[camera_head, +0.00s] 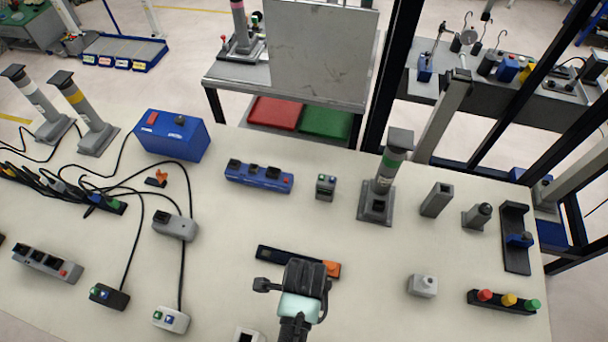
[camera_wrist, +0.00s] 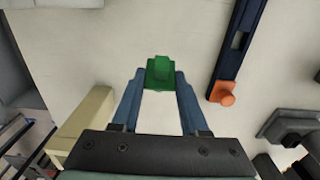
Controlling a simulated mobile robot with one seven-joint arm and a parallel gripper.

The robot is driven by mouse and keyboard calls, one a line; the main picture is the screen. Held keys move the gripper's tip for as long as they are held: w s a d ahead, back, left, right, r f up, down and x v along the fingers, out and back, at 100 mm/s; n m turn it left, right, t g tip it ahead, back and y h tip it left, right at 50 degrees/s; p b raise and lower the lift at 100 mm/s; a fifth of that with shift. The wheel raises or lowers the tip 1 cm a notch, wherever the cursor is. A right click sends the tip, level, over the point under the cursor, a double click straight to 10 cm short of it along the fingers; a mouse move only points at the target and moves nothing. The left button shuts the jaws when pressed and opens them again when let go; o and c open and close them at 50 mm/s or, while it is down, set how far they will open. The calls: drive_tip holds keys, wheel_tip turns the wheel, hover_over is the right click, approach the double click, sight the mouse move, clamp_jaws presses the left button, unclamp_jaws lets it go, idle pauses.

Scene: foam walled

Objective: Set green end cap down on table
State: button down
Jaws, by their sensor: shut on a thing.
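The green end cap (camera_wrist: 160,73) is between the fingertips of my gripper (camera_wrist: 159,80) in the wrist view. The blue fingers are shut on its two sides. The pale table top (camera_wrist: 95,50) shows behind the cap; I cannot tell how high above it the cap is. In the head view my gripper (camera_head: 303,280) is over the near middle of the table (camera_head: 375,310), and the cap is hidden there.
A dark rail with an orange end (camera_head: 330,268) lies just beyond my gripper; its orange end (camera_wrist: 222,94) is right of the fingers in the wrist view. A light grey block (camera_head: 423,286) and a three-button strip (camera_head: 503,301) stand right. Cables and sockets crowd the left.

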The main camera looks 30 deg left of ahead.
drive_tip(key=shift+f, duration=1.8)
drive_tip(key=shift+f, duration=0.1)
drive_tip(key=shift+f, duration=0.1)
drive_tip(key=shift+c, duration=2.1)
unclamp_jaws()
